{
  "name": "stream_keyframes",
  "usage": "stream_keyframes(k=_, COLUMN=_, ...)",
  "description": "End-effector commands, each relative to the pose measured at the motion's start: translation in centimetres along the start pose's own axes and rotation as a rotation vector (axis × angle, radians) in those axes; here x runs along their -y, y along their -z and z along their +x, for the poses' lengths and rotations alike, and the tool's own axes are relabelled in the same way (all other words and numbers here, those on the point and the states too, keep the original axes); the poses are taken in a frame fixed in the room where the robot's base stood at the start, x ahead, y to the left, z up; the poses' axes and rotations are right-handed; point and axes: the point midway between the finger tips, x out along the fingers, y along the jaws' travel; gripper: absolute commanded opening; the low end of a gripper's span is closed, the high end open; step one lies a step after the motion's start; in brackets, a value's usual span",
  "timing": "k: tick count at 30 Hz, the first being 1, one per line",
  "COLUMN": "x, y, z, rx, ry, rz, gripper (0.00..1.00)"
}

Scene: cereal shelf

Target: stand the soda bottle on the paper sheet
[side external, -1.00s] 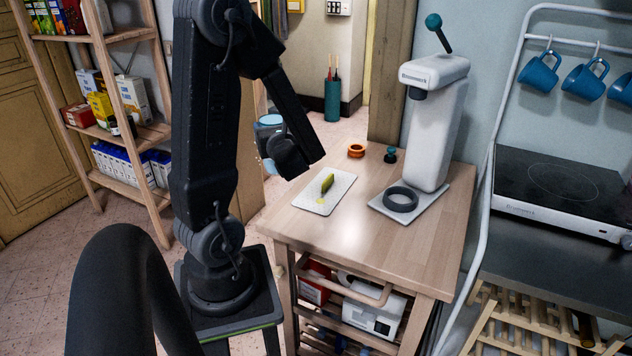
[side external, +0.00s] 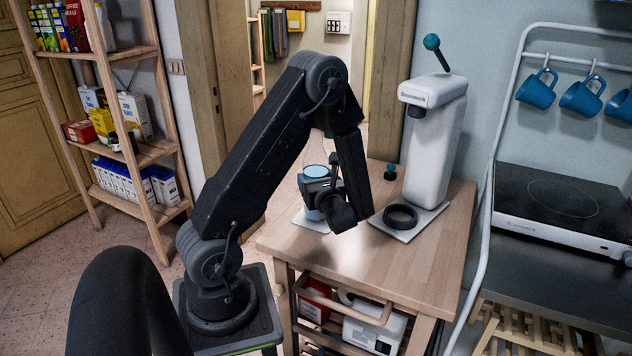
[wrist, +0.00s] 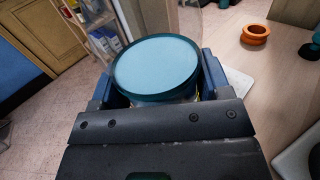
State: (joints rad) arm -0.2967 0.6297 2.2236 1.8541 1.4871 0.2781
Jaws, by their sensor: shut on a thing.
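The soda bottle (side external: 315,172) is clear with a blue round part, and its faint clear outline rises above that part. In the wrist view the blue disc of the bottle (wrist: 157,65) fills the space between the fingers. My gripper (side external: 317,188) is shut on the bottle, with one finger on each side in the wrist view (wrist: 157,85). The bottle looks about upright. The white paper sheet (side external: 308,223) lies on the wooden table, mostly hidden behind the bottle and gripper. A corner of the sheet (wrist: 238,84) shows right of the bottle. I cannot tell whether the bottle touches it.
A white soda machine (side external: 434,140) with a dark ring (side external: 400,215) on its base plate stands right of the gripper. An orange ring (wrist: 256,34) and a small dark-teal stopper (side external: 390,173) are at the back. The table front (side external: 380,262) is clear.

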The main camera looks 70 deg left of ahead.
Motion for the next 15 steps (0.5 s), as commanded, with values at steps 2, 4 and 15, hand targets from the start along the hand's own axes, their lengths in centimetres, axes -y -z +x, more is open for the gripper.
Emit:
stream_keyframes(k=2, x=0.04, y=0.37, z=0.01, rx=0.003, ry=0.001, rz=-0.002, gripper=0.42)
stream_keyframes(k=4, x=0.04, y=0.45, z=0.01, rx=0.004, ry=0.001, rz=-0.003, gripper=0.42)
stream_keyframes(k=15, x=0.01, y=0.82, z=0.01, rx=0.0, ry=0.001, rz=-0.001, gripper=0.73)
